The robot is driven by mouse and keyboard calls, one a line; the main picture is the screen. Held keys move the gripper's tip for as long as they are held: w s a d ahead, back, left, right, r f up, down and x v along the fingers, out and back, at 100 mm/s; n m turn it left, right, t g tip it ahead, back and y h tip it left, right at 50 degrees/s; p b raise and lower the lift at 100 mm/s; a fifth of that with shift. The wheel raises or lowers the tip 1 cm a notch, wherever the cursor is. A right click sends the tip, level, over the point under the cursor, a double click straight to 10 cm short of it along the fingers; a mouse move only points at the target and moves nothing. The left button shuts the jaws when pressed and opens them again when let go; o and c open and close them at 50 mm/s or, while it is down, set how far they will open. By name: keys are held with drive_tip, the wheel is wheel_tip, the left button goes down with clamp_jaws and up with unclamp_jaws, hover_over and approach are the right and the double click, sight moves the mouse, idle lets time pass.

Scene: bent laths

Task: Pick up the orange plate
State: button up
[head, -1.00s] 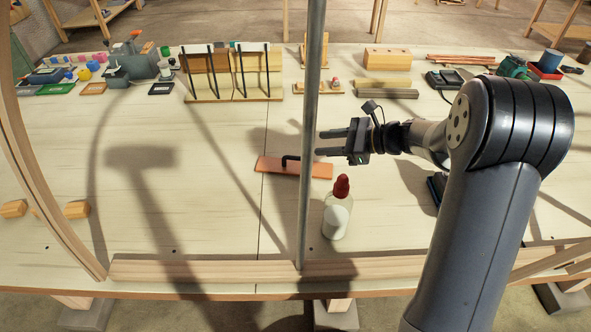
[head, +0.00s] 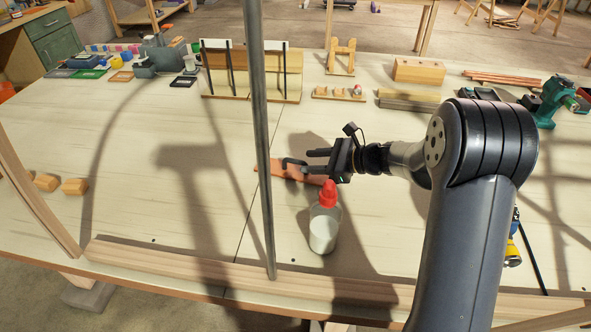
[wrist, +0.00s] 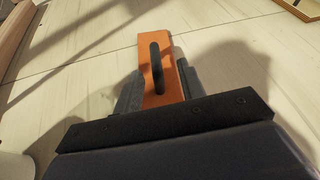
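The orange plate (head: 272,168) lies flat on the workbench, with a black bar handle (head: 292,162) standing up from it. My gripper (head: 306,161) is open, its two fingers apart and pointing left, in front of the plate's right part in the head view and partly hiding it. In the wrist view the orange plate (wrist: 172,84) runs away between my open fingers (wrist: 158,72), and its black handle (wrist: 157,68) shows in the middle. No grip on the handle is visible. The exact height gap cannot be told.
A bottle with a red cap (head: 324,222) stands just below my gripper in the head view. A wooden rail (head: 180,265) runs along the bench's front edge. The bench left of the post is largely clear.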

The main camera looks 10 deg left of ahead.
sight(299, 161)
drive_tip(key=x, duration=0.4)
drive_tip(key=shift+s+a, duration=0.15)
drive_tip(key=shift+c, duration=0.5)
clamp_jaws()
